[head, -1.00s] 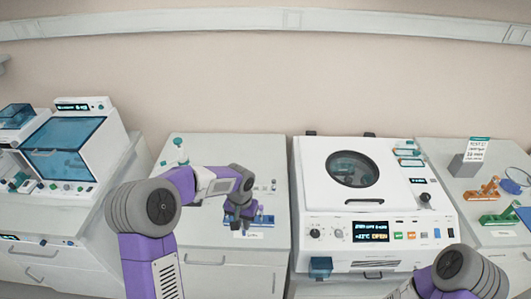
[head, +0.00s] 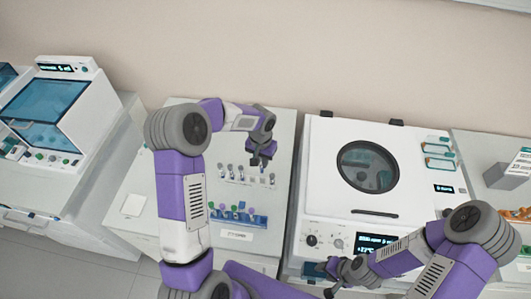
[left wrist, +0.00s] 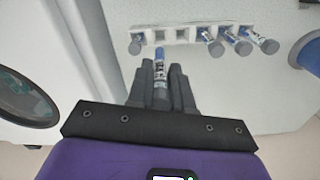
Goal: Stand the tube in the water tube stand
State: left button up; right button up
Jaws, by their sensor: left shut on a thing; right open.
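My left gripper (head: 262,160) is over the back part of the middle bench. In the left wrist view it (left wrist: 160,80) is shut on a slim tube with a blue end (left wrist: 159,55). The tube's far end is close to a pale stand (left wrist: 182,35) with a row of square openings. Several grey-capped tubes (left wrist: 243,46) sit in its right part and one at its left end; openings between look empty. In the head view this row (head: 232,178) lies just in front of the gripper. I cannot tell if the tube touches the stand. My right gripper (head: 335,275) is open and low.
A blue rack (head: 250,221) with coloured caps stands at the bench front, above a white label (head: 237,236). A centrifuge with a round window (head: 367,167) stands to the right. A blue-windowed cabinet (head: 45,115) stands left. The bench's left part is clear apart from a white square (head: 133,205).

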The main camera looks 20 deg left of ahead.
aim_at(262, 173)
pick_arm(q)
jog(key=shift+s+f, duration=0.15)
jog(key=shift+s, duration=0.05)
jog(key=shift+w+f+b, duration=0.2)
jog(key=shift+f+b, duration=0.45)
jog(key=shift+f, duration=0.45)
jog(key=shift+f+b, duration=0.6)
jog(key=shift+f, duration=0.5)
jog(key=shift+f+b, duration=0.25)
jog(key=shift+b, duration=0.4)
jog(key=shift+f, duration=0.15)
jog(key=shift+f+b, duration=0.2)
jog(key=shift+b, duration=0.2)
jog(key=shift+f+b, duration=0.35)
jog(key=shift+f, duration=0.05)
